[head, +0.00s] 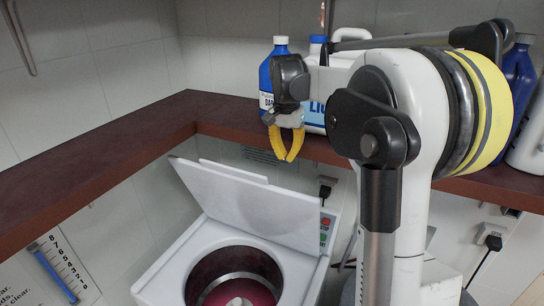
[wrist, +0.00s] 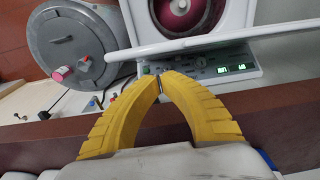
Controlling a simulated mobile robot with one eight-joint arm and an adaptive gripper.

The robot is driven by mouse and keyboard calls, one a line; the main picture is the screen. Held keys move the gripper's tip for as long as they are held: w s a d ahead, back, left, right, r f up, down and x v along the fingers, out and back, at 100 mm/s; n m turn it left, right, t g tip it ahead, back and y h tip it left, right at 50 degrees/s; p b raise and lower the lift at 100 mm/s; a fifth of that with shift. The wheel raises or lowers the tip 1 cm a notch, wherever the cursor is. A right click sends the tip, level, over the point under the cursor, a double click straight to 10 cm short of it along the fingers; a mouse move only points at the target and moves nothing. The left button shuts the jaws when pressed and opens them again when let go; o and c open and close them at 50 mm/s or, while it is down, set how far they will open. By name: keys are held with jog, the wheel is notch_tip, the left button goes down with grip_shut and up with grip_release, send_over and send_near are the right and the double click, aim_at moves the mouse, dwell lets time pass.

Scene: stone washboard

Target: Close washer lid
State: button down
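The white washer (head: 170,285) stands below the dark red shelf, with its round drum opening (head: 235,275) uncovered. Its white lid (head: 250,205) is raised and leans back toward the wall. In the wrist view the lid (wrist: 190,44) shows nearly edge-on as a thin white bar, with the drum (wrist: 187,18) beyond it and the control panel (wrist: 225,66) on the near side. My gripper (head: 290,160) points down above and behind the lid, near the shelf edge, apart from the lid. Its yellow fingertips (wrist: 159,80) come together with nothing visible held.
The dark red shelf (head: 95,165) runs along both walls, close to my gripper. A blue bottle (head: 266,78) and a white jug (head: 312,110) stand on it behind my gripper. A grey round-lidded machine (wrist: 70,45) stands beside the washer. Sockets with plugs (head: 492,240) are on the wall.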

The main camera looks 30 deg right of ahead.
jog(key=f, duration=0.6)
jog(key=d+f+p, duration=0.1)
jog(key=f, duration=0.2)
jog(key=shift+w+f, duration=0.3)
